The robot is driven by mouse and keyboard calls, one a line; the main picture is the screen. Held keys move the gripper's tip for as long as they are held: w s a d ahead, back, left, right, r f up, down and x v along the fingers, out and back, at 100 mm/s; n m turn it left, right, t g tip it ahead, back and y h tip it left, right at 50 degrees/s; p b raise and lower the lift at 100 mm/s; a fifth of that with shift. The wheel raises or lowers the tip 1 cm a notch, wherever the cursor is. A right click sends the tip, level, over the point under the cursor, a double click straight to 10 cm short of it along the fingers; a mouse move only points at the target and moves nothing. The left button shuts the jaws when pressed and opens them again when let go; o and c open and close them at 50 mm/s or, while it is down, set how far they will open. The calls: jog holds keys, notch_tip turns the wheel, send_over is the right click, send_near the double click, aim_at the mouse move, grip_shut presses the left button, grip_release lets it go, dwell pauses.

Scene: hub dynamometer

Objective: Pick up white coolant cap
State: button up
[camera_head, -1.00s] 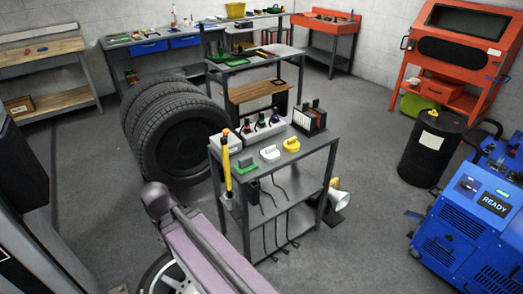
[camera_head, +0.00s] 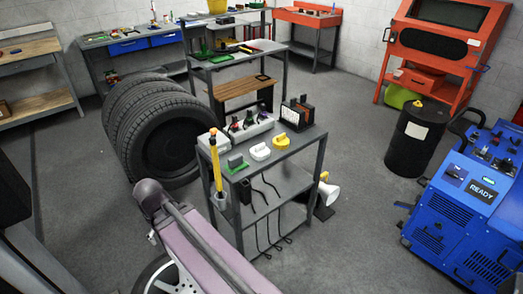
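The white coolant cap (camera_head: 260,152) sits on the top of a grey metal cart (camera_head: 250,180), in the middle of the front row. A yellow cap (camera_head: 281,144) stands just to its right, and a green and grey piece (camera_head: 236,164) stands to its left. My gripper is not in view, so its state does not show.
Behind the caps are a white holder (camera_head: 250,126) and a black rack (camera_head: 297,113). A yellow tool (camera_head: 215,165) stands at the cart's left corner. Tires (camera_head: 160,135) stand left, a black drum (camera_head: 415,137) and blue machine (camera_head: 465,215) right.

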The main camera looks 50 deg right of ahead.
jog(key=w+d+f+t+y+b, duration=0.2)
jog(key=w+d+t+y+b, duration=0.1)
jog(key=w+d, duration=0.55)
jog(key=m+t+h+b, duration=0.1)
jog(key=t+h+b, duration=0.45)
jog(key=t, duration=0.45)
send_near(260, 150)
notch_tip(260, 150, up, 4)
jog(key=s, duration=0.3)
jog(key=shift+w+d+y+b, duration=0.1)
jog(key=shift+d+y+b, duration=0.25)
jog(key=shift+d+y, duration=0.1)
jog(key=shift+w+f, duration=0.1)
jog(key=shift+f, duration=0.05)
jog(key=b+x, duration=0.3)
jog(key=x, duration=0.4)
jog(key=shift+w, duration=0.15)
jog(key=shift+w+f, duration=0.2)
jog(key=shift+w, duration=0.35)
